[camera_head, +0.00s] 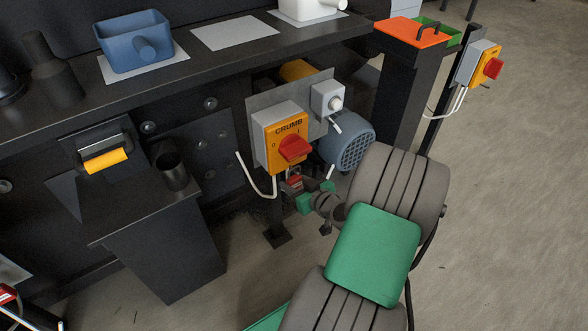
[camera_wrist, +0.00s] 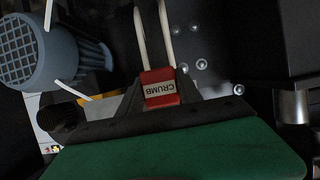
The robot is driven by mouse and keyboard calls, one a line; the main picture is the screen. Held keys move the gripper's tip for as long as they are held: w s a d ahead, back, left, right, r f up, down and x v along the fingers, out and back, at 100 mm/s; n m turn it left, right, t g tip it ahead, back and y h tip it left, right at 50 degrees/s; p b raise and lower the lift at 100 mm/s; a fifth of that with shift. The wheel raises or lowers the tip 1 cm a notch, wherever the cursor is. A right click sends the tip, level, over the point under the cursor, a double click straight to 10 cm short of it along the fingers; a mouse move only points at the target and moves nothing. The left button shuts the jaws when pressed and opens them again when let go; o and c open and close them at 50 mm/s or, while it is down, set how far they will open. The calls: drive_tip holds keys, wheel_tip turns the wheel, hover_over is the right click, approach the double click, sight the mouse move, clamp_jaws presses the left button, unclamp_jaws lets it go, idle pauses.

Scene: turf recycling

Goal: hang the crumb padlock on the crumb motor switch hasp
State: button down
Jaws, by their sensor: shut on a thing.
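The crumb motor switch (camera_head: 288,140) is an orange-faced grey box with a CRUMB label and a red handle, mounted on a grey plate. The crumb padlock (camera_head: 294,183) is small and red, just below the switch box. In the wrist view the padlock (camera_wrist: 159,88) shows its CRUMB label upside down, between dark fingers. My gripper (camera_head: 308,191) is shut on the padlock; it also shows in the wrist view (camera_wrist: 158,100). The shackle and the hasp are too small or hidden to make out, so I cannot tell whether they are engaged.
A blue motor (camera_head: 347,143) stands right of the switch, close to my gripper. A white cable (camera_head: 258,190) loops below the switch. A dark bench (camera_head: 215,60) overhangs above. A dark pedestal (camera_head: 160,245) stands at left. Open floor (camera_head: 500,230) lies at right.

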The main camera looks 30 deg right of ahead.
drive_tip(key=shift+f, duration=0.15)
drive_tip(key=c, duration=0.7)
unclamp_jaws()
